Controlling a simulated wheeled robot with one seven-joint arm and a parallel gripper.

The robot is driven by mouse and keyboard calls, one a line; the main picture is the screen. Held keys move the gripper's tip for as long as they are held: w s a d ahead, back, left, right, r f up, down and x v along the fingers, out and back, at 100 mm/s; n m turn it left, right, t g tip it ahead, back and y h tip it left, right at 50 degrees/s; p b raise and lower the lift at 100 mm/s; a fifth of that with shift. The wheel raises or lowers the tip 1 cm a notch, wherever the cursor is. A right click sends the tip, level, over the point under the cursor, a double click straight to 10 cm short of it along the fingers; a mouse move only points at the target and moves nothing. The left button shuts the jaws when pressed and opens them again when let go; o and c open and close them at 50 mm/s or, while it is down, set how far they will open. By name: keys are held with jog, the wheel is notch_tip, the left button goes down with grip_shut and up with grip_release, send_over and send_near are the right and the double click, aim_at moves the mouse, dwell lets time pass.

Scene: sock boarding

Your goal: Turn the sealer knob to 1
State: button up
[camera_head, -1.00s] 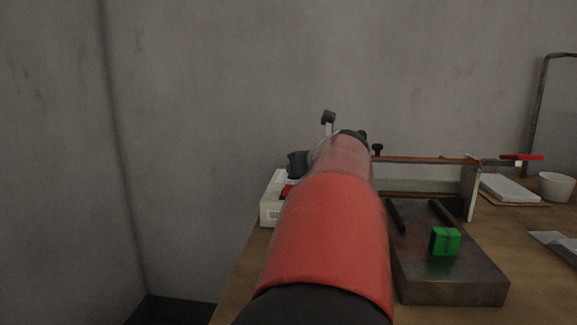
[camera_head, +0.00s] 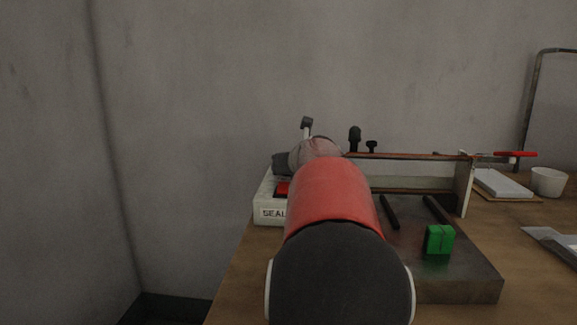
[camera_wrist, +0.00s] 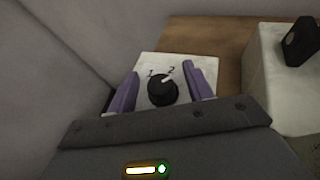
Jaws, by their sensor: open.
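The sealer's white box (camera_head: 266,196) stands at the left end of the bench in the head view, partly behind my arm. Its white end plate (camera_wrist: 202,67) fills the middle of the wrist view. On it is a round black knob (camera_wrist: 161,93) with a white pointer mark, between the printed numbers 1 and 2. The pointer leans up and right, towards the 2. My gripper (camera_wrist: 160,70) is open, with one purple finger at the left and one at the right of the knob. I cannot tell whether either finger touches it. My arm hides the knob in the head view.
A long sealing bar (camera_head: 415,159) with a red handle (camera_head: 515,154) runs to the right. A green block (camera_head: 439,240) sits on a dark slab (camera_head: 455,289). A white cup (camera_head: 548,182) stands at the right. A wall (camera_head: 180,120) is close behind and left.

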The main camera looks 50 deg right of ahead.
jog(key=shift+c, duration=0.4)
jog(key=c, duration=0.9)
jog(key=shift+f+n+y+b, duration=0.15)
jog(key=shift+n+y+b, duration=0.15)
jog(key=shift+b, duration=0.2)
jog(key=shift+n+t+y, duration=0.4)
jog(key=shift+n+y, duration=0.1)
jog(key=o, duration=1)
jog(key=shift+r, duration=0.25)
